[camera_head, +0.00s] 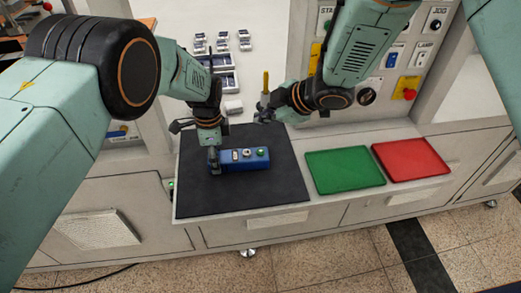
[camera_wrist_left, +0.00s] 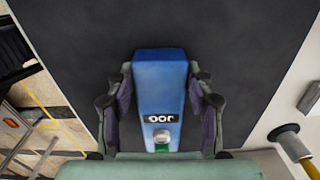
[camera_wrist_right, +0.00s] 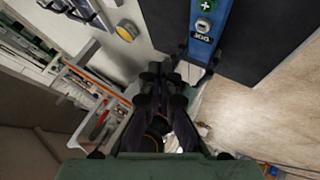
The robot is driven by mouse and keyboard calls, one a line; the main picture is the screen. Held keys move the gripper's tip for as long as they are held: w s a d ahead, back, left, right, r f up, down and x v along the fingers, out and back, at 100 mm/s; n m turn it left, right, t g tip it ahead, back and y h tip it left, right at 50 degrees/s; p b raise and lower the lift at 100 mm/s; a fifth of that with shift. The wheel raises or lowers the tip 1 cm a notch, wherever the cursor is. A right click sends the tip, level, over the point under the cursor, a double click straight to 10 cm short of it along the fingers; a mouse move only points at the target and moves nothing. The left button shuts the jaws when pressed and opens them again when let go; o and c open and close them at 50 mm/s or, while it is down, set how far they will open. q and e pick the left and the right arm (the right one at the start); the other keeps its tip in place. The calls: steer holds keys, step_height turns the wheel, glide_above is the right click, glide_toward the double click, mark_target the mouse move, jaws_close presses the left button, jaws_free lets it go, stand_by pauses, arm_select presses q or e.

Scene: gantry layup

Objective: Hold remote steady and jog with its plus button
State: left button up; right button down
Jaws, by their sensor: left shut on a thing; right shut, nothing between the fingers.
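The blue remote (camera_head: 248,164) lies on the black mat (camera_head: 275,194), with a label, a silver button and a green button on top. My left gripper (camera_head: 213,162) is shut on its left end. The left wrist view shows fingers on both sides of the remote (camera_wrist_left: 160,75), with its JOG label upright-reversed.
A green tray (camera_head: 344,170) and a red tray (camera_head: 411,158) lie right of the mat. A yellow-handled tool (camera_head: 265,84) stands behind my right gripper. A control panel (camera_head: 398,60) with a red stop button rises at the back right. The mat's front half is clear.

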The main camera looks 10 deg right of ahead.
mark_target(263, 153)
steer(key=shift+f, duration=4.3)
steer(key=shift+f, duration=0.1)
steer(key=shift+f, duration=0.35)
steer(key=shift+f, duration=0.55)
steer(key=shift+r, duration=0.95)
steer(key=shift+r, duration=2.5)
